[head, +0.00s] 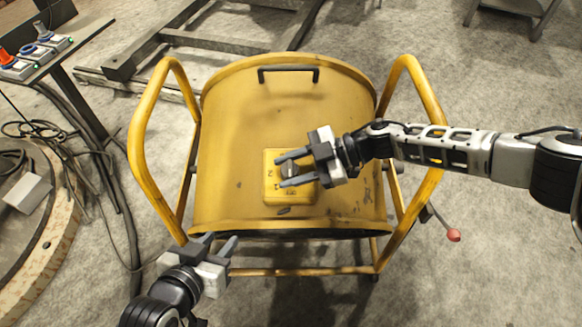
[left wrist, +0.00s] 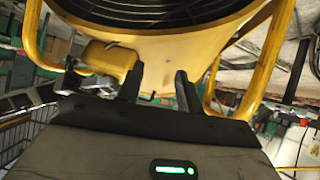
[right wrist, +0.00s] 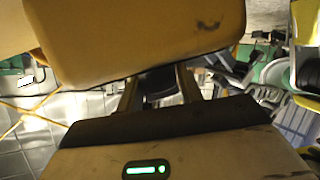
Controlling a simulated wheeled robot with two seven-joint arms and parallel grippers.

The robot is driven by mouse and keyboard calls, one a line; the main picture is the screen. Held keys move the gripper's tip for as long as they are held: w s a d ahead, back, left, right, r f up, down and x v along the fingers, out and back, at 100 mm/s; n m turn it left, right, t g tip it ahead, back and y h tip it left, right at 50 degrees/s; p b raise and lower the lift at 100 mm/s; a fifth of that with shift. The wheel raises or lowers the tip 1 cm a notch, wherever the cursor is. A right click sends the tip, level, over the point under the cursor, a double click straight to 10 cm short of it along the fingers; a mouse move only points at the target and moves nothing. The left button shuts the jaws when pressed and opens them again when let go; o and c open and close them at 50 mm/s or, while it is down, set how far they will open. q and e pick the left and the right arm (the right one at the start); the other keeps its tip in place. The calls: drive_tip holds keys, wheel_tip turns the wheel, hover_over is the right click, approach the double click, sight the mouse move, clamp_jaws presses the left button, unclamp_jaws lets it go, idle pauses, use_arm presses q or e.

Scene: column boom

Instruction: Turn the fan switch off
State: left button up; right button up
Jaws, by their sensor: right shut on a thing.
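The yellow drum fan (head: 240,100) stands upright in the middle of the head view. A yellow switch box (head: 275,197) is on its near side, with a dark switch knob (head: 291,169) on it. My right gripper (head: 281,171) reaches in from the right and is shut on the knob, which its fingers partly hide. In the right wrist view the dark knob (right wrist: 160,84) sits between the two fingers, below the large yellow box (right wrist: 140,40). My left gripper (head: 220,240) is open and empty by the fan's lower left edge. The left wrist view shows its spread fingers (left wrist: 160,80).
Yellow tube handles (head: 140,140) rise on both sides of the fan. A black grab handle (head: 288,70) is on its far top. A stand with coloured plugs (head: 35,52) and loose cables is at left. A red-tipped lever (head: 453,235) is at right. Concrete floor surrounds it.

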drive_tip(key=shift+a, duration=0.1)
drive_tip(key=o, duration=1)
drive_tip(key=shift+c, duration=0.2)
drive_tip(key=v, duration=1.6)
drive_tip(key=shift+b, duration=0.4)
drive_tip(key=shift+w+f, duration=0.1)
